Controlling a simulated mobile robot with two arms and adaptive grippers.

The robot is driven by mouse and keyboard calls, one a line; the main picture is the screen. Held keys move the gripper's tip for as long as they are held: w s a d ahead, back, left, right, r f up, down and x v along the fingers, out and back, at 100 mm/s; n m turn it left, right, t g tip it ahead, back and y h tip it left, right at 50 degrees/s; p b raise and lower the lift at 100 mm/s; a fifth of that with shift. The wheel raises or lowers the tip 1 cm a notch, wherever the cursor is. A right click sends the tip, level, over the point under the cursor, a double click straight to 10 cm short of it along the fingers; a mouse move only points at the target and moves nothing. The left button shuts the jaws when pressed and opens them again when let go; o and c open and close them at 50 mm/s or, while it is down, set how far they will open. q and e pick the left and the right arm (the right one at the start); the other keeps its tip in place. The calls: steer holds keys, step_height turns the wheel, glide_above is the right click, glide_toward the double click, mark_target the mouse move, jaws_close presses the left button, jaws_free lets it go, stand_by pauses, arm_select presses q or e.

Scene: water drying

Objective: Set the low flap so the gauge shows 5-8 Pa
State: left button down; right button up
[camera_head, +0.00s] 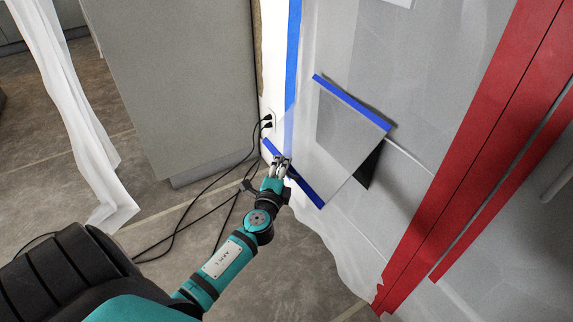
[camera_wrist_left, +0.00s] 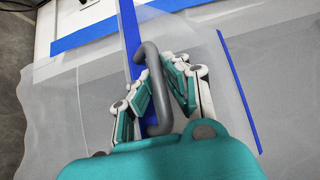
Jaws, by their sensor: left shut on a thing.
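The low flap (camera_head: 345,135) is a clear sheet hanging from a blue-taped top edge (camera_head: 351,103) on the plastic wall. Its lower edge carries a blue strip (camera_head: 308,190) and stands out from the wall, with a dark gap showing at its right side. My left gripper (camera_head: 283,162) is at this lower strip, left of its middle. In the left wrist view, my left gripper (camera_wrist_left: 167,75) has its fingers on both sides of a grey bent handle (camera_wrist_left: 153,85) and is shut on it. My right gripper is not in view. No gauge reading can be seen.
Red strips (camera_head: 465,140) run down the plastic wall at right. Black cables (camera_head: 200,192) run from a wall outlet (camera_head: 268,118) across the floor beside my left arm. A grey panel (camera_head: 185,85) stands at left, near a white hanging sheet (camera_head: 70,100).

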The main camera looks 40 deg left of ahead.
arm_select(q)
steer(key=shift+f, duration=0.1)
steer(key=c, duration=1.6)
jaws_free()
steer(key=shift+s, duration=0.1)
steer(key=shift+c, duration=0.2)
steer(key=shift+o, duration=0.2)
steer(key=shift+s+a, duration=0.1)
steer(key=v, duration=1.2)
